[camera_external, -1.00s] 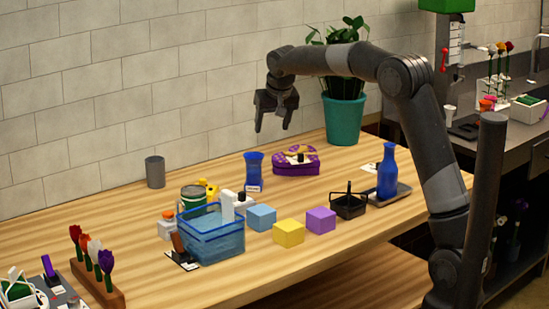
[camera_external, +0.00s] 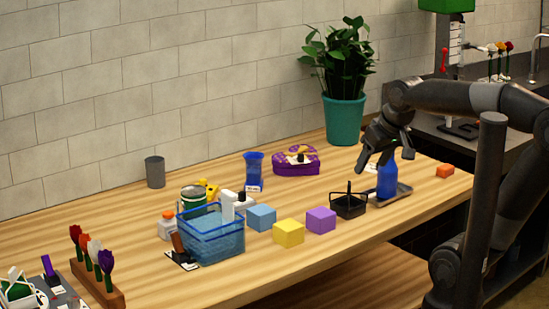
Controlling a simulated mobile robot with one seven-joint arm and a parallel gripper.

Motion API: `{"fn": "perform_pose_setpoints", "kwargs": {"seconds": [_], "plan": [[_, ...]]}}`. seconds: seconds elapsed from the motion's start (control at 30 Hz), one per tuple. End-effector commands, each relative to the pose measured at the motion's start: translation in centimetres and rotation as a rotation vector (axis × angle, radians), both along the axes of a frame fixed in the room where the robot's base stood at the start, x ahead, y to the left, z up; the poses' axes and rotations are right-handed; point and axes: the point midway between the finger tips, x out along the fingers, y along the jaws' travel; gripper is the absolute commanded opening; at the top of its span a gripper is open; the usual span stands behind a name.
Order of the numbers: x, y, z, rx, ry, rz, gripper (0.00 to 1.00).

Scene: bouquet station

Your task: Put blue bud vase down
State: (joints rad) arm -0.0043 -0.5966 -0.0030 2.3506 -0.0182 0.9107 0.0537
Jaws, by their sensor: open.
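The blue bud vase (camera_external: 387,184), a narrow-necked bottle, stands upright on a small dark tray (camera_external: 404,190) at the right of the wooden table. My gripper (camera_external: 378,160) is at the vase's upper part, with its fingers pointing down and apart. The gripper hides the vase's neck and mouth. I cannot tell whether a finger touches the vase.
A black basket (camera_external: 348,206) stands just left of the tray. Purple (camera_external: 321,220), yellow (camera_external: 288,232) and blue blocks (camera_external: 261,217) lie further left. A blue tumbler (camera_external: 254,171) and purple box (camera_external: 297,161) stand behind.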

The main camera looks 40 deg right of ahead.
Motion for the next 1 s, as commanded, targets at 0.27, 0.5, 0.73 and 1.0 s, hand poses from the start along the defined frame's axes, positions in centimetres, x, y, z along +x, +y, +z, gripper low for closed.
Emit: {"fn": "perform_pose_setpoints", "kwargs": {"seconds": [0.27, 0.5, 0.73, 1.0], "plan": [[-4.9, 0.2, -3.0, -0.008, -0.015, 0.039, 0.61], [-5.2, 0.3, -3.3, -0.009, -0.014, 0.043, 0.61], [-5.2, 0.3, -3.3, -0.009, -0.014, 0.043, 0.61], [-5.2, 0.3, -3.3, -0.009, -0.014, 0.043, 0.61]]}}
